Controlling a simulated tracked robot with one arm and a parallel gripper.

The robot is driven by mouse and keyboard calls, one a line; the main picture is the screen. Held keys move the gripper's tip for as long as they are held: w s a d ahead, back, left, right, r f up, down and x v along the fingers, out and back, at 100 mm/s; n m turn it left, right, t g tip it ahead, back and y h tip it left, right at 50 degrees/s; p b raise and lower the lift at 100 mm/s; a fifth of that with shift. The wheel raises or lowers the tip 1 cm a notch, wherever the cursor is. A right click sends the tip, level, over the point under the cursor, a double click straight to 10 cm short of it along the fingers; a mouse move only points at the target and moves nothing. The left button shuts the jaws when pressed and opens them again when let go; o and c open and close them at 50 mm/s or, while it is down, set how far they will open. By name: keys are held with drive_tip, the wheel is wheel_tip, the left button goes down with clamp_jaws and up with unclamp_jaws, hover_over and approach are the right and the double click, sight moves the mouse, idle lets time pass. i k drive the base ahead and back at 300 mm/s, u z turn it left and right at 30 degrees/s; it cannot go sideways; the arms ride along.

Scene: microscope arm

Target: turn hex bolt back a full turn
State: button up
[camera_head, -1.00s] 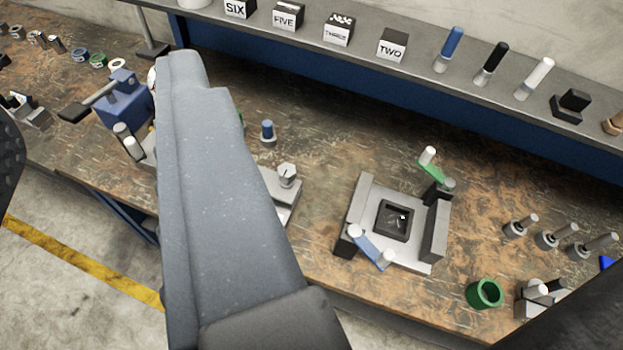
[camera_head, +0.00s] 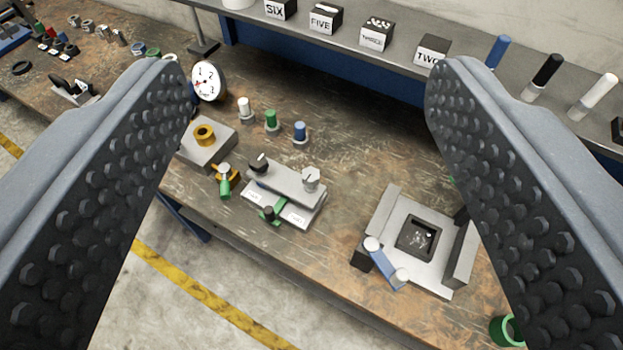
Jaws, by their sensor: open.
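The hex bolt (camera_head: 311,178) is a light grey bolt with a faceted head. It stands upright at the right end of a grey block fixture (camera_head: 287,186) near the front edge of the bench. The fixture has a black knob at its left end, a green piece at its front and small white labels. My gripper (camera_head: 308,85) is open wide and empty. Its two dark studded jaws rise at the left and right of the view. The bolt shows between them, farther off, and neither jaw touches it.
A grey fixture (camera_head: 456,284) with a blue lever stands to the right. A dial gauge (camera_head: 208,82), a block with a brass ring (camera_head: 205,133) and several coloured pegs stand left and behind. A shelf (camera_head: 395,56) with labelled blocks runs along the back.

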sight(310, 175)
drive_tip(key=u, duration=1.95)
drive_tip(key=k, duration=0.9)
drive_tip(key=z, duration=1.2)
drive_tip(key=i, duration=1)
